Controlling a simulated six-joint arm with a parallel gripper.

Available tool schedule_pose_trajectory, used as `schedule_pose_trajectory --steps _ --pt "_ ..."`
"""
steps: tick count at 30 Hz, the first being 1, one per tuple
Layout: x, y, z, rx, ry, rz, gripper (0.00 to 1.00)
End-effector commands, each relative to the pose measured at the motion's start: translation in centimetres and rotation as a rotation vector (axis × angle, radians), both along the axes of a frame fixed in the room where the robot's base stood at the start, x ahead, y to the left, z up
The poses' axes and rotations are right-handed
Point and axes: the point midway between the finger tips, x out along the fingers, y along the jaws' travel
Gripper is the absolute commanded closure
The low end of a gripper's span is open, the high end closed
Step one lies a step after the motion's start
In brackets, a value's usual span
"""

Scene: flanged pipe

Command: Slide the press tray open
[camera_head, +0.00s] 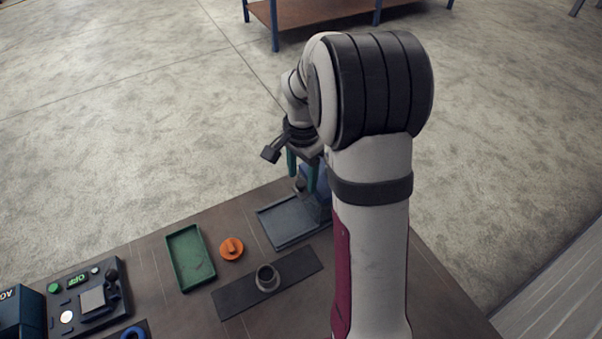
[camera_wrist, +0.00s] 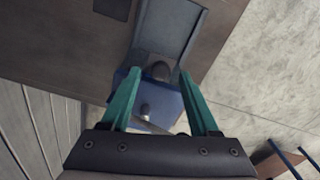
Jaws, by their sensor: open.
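The press (camera_head: 318,180) is a blue body at the table's far edge, partly hidden by my arm. A flat grey-blue tray or base plate (camera_head: 282,222) with a raised rim extends from it toward the left. My gripper (camera_head: 302,180) points down over the press with green fingers apart. In the wrist view, my gripper (camera_wrist: 159,75) is open. A rounded grey knob or post (camera_wrist: 160,70) shows between the fingertips, with no contact clear. The blue press body (camera_wrist: 165,100) lies beyond, with a smaller light knob (camera_wrist: 145,108) on it. The tray's grey-blue surface (camera_wrist: 170,22) is at the top.
A green tray (camera_head: 190,258), an orange knobbed part (camera_head: 231,248) and a grey flanged pipe (camera_head: 267,278) on a dark strip (camera_head: 306,262) lie nearer on the table. A control panel (camera_head: 113,305) is at lower left. Open floor lies beyond the table.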

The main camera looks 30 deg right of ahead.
Motion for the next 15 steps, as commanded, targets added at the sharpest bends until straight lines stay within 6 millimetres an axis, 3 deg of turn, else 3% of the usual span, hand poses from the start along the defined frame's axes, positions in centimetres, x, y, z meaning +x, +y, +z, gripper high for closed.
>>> schedule_pose_trajectory --steps 11,15 --pt "0.01 -0.01 -0.73 -0.001 -0.001 0.000 0.39" --pt "0.01 -0.01 -0.71 -0.001 -0.001 0.000 0.64"
